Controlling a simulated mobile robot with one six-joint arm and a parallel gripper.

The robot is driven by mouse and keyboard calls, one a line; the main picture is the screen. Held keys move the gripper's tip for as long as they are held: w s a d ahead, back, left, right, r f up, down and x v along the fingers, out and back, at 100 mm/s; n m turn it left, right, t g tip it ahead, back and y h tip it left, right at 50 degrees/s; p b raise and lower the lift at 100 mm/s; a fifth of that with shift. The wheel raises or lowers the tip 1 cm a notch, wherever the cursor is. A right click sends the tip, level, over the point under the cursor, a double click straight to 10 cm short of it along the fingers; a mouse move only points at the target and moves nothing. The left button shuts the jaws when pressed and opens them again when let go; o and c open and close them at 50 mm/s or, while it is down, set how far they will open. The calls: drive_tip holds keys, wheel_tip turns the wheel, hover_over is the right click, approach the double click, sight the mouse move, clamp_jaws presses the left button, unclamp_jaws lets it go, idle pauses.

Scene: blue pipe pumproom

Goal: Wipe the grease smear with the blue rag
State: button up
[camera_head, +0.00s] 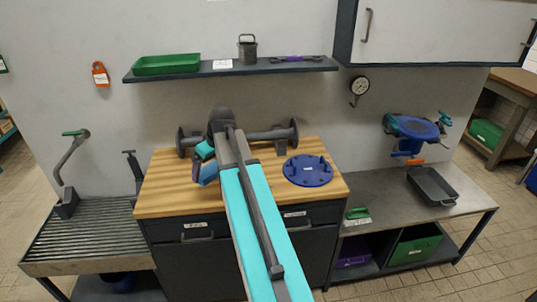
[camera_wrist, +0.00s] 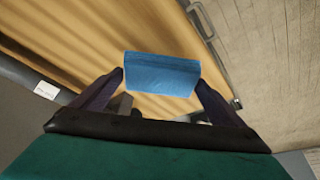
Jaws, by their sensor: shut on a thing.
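The blue rag (camera_wrist: 162,72) shows in the wrist view as a small folded block between the two fingertips. My gripper (camera_wrist: 160,82) is shut on it, one dark finger at each side. In the head view the rag (camera_head: 208,174) hangs from my gripper (camera_head: 203,170) above the left part of the wooden worktop (camera_head: 165,198). I cannot tell whether the rag touches the wood. The grease smear is not seen in either view; my arm covers the middle of the worktop.
A dark pipe piece (camera_head: 272,135) lies along the back of the worktop. A blue round flange (camera_head: 308,170) lies at its right. A shelf (camera_head: 232,68) with a green tray (camera_head: 166,64) hangs above. A slatted drain bench (camera_head: 85,240) is at left, a metal bench (camera_head: 425,205) at right.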

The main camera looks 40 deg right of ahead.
drive_tip(key=s+d+p, duration=0.2)
drive_tip(key=s+d, duration=0.2)
drive_tip(key=d, duration=0.6)
drive_tip(key=s+d+f+p, duration=0.1)
drive_tip(key=s+d+p, duration=0.1)
drive_tip(key=s+d, duration=0.3)
drive_tip(key=d, duration=0.4)
drive_tip(key=shift+s+d+f+n, duration=0.3)
drive_tip(key=shift+d, duration=0.05)
